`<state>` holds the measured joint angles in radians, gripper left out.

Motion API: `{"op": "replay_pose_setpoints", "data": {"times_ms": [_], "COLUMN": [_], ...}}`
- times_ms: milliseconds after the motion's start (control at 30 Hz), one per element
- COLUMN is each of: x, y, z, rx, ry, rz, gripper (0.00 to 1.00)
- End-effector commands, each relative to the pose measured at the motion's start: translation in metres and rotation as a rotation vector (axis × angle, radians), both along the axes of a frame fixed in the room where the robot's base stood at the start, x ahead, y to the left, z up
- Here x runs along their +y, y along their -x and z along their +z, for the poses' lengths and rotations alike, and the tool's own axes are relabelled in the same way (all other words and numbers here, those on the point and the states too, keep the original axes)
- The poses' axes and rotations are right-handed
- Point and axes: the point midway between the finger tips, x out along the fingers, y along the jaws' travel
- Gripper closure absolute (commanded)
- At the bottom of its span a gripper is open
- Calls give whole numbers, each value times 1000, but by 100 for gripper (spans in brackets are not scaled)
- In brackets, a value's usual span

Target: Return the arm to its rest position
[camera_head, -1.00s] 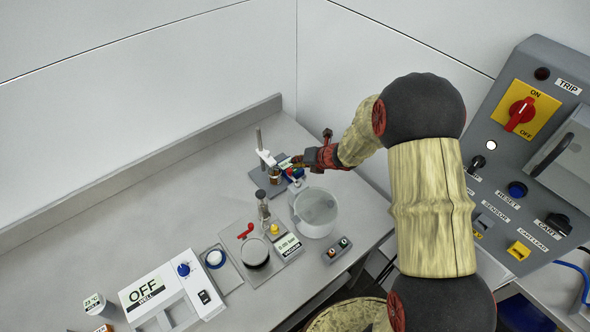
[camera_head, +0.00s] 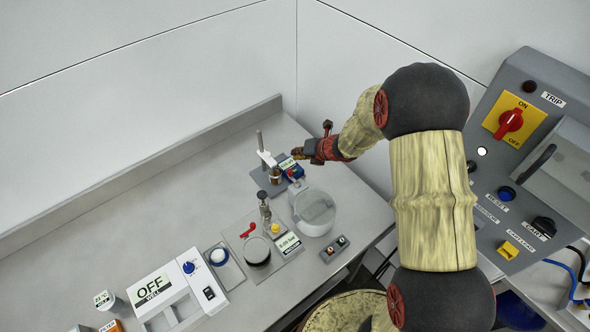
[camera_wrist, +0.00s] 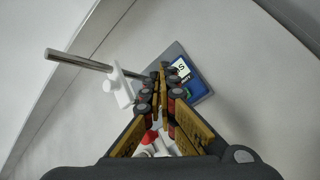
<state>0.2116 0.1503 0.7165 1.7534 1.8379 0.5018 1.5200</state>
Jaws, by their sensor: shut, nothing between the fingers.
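My gripper (camera_head: 299,153) is at the end of my bent arm, above the back of the bench near the wall corner. It also shows in the wrist view (camera_wrist: 165,70), where its fingers are close together with nothing held between them. Below and beyond the fingers is a stand with a metal rod (camera_head: 260,142) and white clamp (camera_head: 267,159), with a small blue device (camera_head: 294,171) with a display beside it. In the wrist view the rod (camera_wrist: 78,60) lies left of the fingers. Whether the gripper touches the stand or device cannot be told.
A clear vessel (camera_head: 315,211) stands in front of the gripper. A vacuum unit (camera_head: 288,243), a white heater box marked OFF (camera_head: 151,287) and a small two-button box (camera_head: 335,248) are nearer. A grey control panel (camera_head: 520,140) stands to the right. The bench's left back is clear.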

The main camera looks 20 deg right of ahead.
Motion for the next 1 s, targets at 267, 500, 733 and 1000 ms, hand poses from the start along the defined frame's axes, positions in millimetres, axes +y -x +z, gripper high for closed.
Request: {"op": "replay_pose_setpoints", "data": {"times_ms": [267, 500, 733, 1000], "x": [0, 0, 28, 91], "y": [0, 0, 12, 110], "z": [0, 1, 53, 159], "rx": [0, -1, -135, -507], "ry": [0, 0, 166, 715], "rz": [0, 2, 278, 1104], "gripper": [100, 100, 100, 100]}}
